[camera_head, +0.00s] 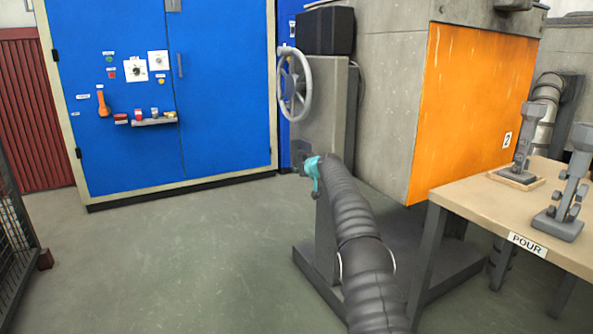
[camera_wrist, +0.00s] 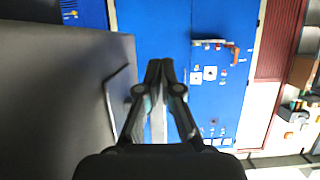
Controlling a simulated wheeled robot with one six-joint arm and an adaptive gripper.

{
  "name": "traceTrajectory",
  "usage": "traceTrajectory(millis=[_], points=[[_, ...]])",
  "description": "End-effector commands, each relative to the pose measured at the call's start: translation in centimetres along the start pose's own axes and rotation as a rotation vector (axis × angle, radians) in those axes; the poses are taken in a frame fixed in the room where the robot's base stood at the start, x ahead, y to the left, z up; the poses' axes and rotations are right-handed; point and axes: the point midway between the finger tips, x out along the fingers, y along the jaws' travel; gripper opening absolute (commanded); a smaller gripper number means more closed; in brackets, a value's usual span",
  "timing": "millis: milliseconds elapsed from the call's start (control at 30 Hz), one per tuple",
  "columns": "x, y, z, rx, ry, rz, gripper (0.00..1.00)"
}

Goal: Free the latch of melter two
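The orange panel of melter two (camera_head: 470,110), set in concrete, carries a "2" sign at the right. A grey stand (camera_head: 338,105) with a pale handwheel (camera_head: 297,85) is to its left. My gripper, with a teal part showing (camera_head: 312,172), is low at the stand's left edge. In the wrist view my gripper's fingers (camera_wrist: 161,66) meet or nearly meet at the tips, with nothing clearly held. A grey bar (camera_wrist: 117,100), possibly the latch lever, is on the dark grey surface left of the fingers and apart from them. My arm hides part of the stand.
A bench (camera_head: 465,200) marked POUR holds grey tools at the right. A mesh fence (camera_head: 12,250) is at the left edge. The floor between is clear.

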Motion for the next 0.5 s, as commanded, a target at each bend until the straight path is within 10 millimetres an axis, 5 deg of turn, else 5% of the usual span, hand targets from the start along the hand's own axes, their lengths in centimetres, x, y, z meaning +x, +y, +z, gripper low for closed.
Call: traceTrajectory(millis=[500], points=[[0.21,0.19,0.96,0.003,-0.002,0.004,0.0]])
